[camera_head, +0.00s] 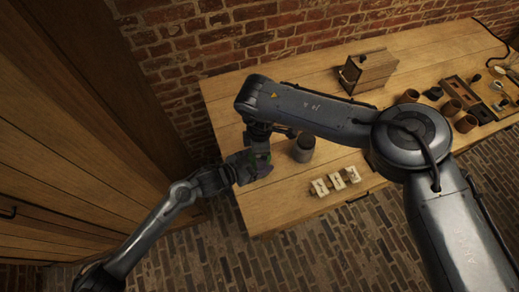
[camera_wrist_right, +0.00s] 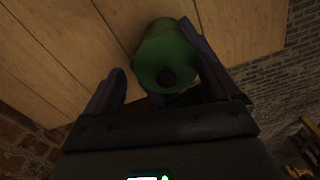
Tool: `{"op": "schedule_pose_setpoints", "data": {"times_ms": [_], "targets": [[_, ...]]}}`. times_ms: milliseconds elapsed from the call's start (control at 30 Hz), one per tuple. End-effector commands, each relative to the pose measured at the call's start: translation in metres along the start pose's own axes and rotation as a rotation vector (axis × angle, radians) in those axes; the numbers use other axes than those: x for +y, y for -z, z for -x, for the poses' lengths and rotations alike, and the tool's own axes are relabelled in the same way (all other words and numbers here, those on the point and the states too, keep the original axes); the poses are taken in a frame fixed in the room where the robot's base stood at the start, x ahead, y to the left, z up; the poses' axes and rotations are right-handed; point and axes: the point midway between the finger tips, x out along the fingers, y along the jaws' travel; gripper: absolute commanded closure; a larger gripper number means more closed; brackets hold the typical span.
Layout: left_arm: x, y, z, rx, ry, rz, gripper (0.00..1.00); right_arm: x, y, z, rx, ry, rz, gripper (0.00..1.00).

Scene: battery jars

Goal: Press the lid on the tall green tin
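The green tin (camera_wrist_right: 165,50) shows in the right wrist view, its round green end facing the camera with a dark round spot or knob (camera_wrist_right: 168,76) in it. My right gripper (camera_wrist_right: 160,68) has its fingers apart. The tin lies close to or against the right-hand finger, with a gap to the left-hand one. In the head view, my right gripper (camera_head: 260,154) hangs down near the table's left end. My left gripper (camera_head: 242,168) comes in from the left beside it. Only a little green (camera_head: 263,157) shows between them. The left fingers are too small and covered to read.
A grey cylindrical jar (camera_head: 303,148) stands on the wooden table (camera_head: 285,205) right of the grippers. White blocks (camera_head: 337,181) sit near the front edge. A wooden box (camera_head: 368,70), brown cups (camera_head: 466,124) and a dark tray (camera_head: 465,92) stand farther right. The back left of the table is bare.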

Motion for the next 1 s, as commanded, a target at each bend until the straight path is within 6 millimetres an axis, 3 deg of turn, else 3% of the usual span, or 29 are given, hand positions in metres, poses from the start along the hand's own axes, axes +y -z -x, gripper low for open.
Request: {"op": "schedule_pose_setpoints", "data": {"times_ms": [33,567,767,1000], "targets": [[-0.003,0.004,-0.001,0.011,0.006,0.005,0.78,-0.007,0.000,-0.010,-0.006,0.017,0.008,0.00],[-0.007,0.007,0.000,0.017,0.013,0.007,0.78,-0.010,0.001,-0.006,-0.007,0.024,0.013,0.00],[-0.007,0.007,0.000,0.016,0.014,0.005,0.79,-0.008,0.001,0.018,-0.004,0.021,0.012,0.00],[-0.004,0.004,0.000,0.010,0.009,0.004,0.79,-0.002,0.001,0.066,-0.001,0.008,0.006,0.00]]}}
